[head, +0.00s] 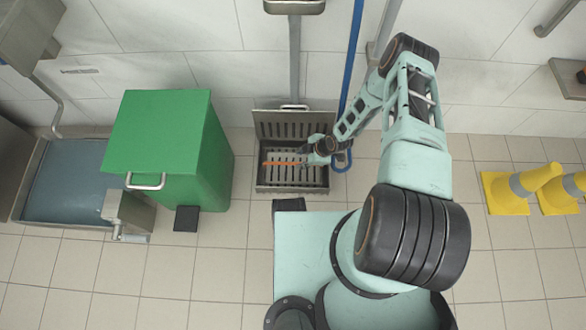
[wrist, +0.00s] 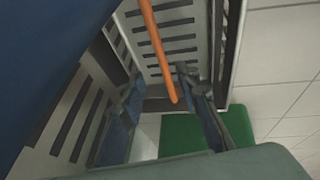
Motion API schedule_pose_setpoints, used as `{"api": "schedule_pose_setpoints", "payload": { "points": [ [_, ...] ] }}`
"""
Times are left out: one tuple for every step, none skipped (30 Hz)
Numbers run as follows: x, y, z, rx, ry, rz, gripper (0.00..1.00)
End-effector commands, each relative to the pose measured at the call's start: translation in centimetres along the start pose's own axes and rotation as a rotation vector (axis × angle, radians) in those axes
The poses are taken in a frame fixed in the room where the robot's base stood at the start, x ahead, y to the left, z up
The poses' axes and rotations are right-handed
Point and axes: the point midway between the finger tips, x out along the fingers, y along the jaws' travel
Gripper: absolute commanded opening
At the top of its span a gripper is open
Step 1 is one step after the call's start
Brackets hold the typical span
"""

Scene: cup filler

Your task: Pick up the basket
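The basket (head: 262,128) appears to be the grey metal container with slotted walls and floor against the back wall in the head view. Its slotted side also fills much of the wrist view (wrist: 75,115). A thin orange bar (head: 280,163) crosses over it; in the wrist view the bar (wrist: 155,40) runs down from the top and its end lies between my fingers. My gripper (head: 310,152) is at the right part of the basket, by the bar's right end. In the wrist view the fingers (wrist: 160,85) are apart. I cannot tell whether either touches the bar.
A green lidded bin (head: 165,145) stands close to the left of the basket, with a sink basin (head: 75,185) beyond it. Yellow cones (head: 515,188) lie at the far right. Tiled floor between is clear.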

Motion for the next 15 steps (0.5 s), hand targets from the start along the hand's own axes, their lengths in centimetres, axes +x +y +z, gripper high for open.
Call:
{"api": "schedule_pose_setpoints", "payload": {
  "points": [
    [1.2, -0.2, 0.1, 0.0, 0.0, -0.001, 0.3],
    [1.7, -0.2, 0.1, 0.0, 0.0, -0.001, 0.3],
    [2.1, -0.1, 0.1, 0.0, -0.001, -0.002, 0.3],
    [2.4, -0.1, 0.1, 0.0, -0.001, -0.001, 0.3],
    [2.6, -0.1, 0.1, 0.0, -0.001, -0.001, 0.3],
    [2.8, -0.1, 0.1, 0.0, -0.002, -0.001, 0.3],
    [2.9, -0.1, 0.1, 0.0, -0.002, -0.001, 0.3],
    [3.0, -0.1, 0.1, 0.001, -0.002, -0.001, 0.3],
    [3.2, -0.1, 0.0, 0.001, -0.001, -0.002, 0.3],
    [3.4, -0.2, 0.0, 0.001, -0.001, -0.002, 0.3],
    [3.7, -0.2, 0.0, 0.001, -0.001, -0.002, 0.3],
    [4.2, -0.3, 0.0, 0.001, -0.001, -0.002, 0.3],
    [4.6, -0.3, 0.0, 0.001, -0.001, -0.002, 0.3],
    [5.1, -0.4, 0.0, 0.001, -0.001, -0.002, 0.3],
    [5.7, -0.5, -0.1, 0.001, -0.001, -0.003, 0.3]
  ]
}}
